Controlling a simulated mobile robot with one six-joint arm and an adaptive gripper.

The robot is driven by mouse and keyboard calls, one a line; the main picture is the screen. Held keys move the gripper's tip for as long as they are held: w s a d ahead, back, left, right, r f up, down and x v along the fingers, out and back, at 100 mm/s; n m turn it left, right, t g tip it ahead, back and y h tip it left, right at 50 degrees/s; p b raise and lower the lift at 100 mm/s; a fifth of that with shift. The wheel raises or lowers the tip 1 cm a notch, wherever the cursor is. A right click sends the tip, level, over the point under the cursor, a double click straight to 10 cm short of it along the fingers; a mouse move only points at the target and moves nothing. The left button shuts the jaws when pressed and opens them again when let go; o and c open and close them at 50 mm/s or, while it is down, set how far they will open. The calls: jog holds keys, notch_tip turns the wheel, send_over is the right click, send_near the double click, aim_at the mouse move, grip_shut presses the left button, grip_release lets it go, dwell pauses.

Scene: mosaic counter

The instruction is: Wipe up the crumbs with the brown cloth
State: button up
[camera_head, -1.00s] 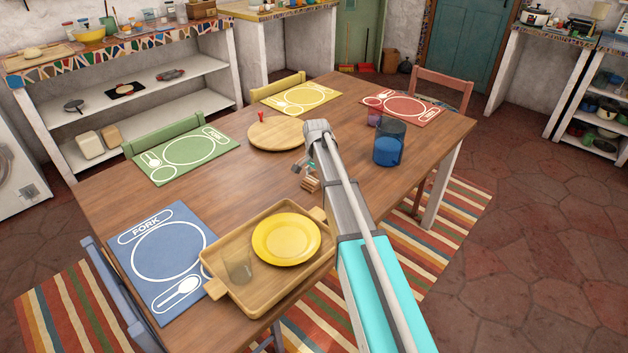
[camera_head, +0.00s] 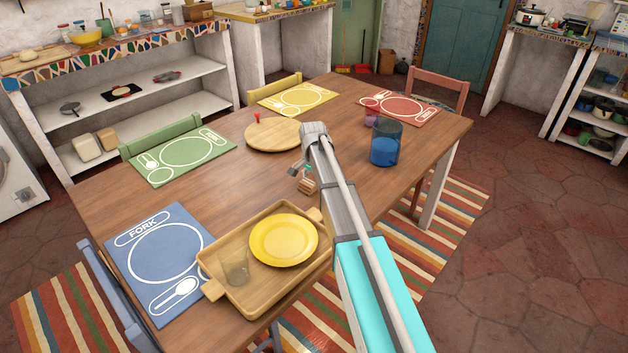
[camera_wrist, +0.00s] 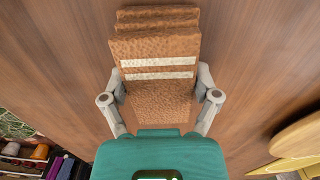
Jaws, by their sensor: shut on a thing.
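The brown cloth (camera_wrist: 155,98) is folded in layers, with two white stripes across it. In the wrist view it lies between the two grey fingers of my gripper (camera_wrist: 160,100), which is shut on it. In the head view the cloth (camera_head: 308,186) shows small beside my arm, at or just above the wooden table (camera_head: 235,185); I cannot tell if it touches. My gripper (camera_head: 301,171) is partly hidden by my arm there. I cannot make out any crumbs in either view.
A blue cup (camera_head: 386,143) and a small reddish glass (camera_head: 371,117) stand right of my arm. A round board (camera_head: 272,136) lies behind. A wooden tray (camera_head: 262,296) with a yellow plate (camera_head: 284,240) and a clear glass (camera_head: 235,268) is in front.

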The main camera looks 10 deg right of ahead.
aim_at(306, 183)
jog(key=shift+s+a, duration=0.45)
jog(key=shift+a, duration=0.2)
jog(key=shift+s+a, duration=0.45)
jog(key=shift+a, duration=0.2)
jog(key=shift+a, duration=0.1)
jog(key=shift+s+a+f, duration=0.1)
jog(key=shift+s+a, duration=0.5)
jog(key=shift+a, duration=0.15)
jog(key=shift+s+a, duration=0.55)
jog(key=shift+a, duration=0.2)
jog(key=shift+w, duration=0.1)
jog(key=shift+w+d, duration=0.55)
jog(key=shift+d, duration=0.3)
jog(key=shift+w+d, duration=0.5)
jog(key=shift+d, duration=0.3)
jog(key=shift+w+d, duration=0.1)
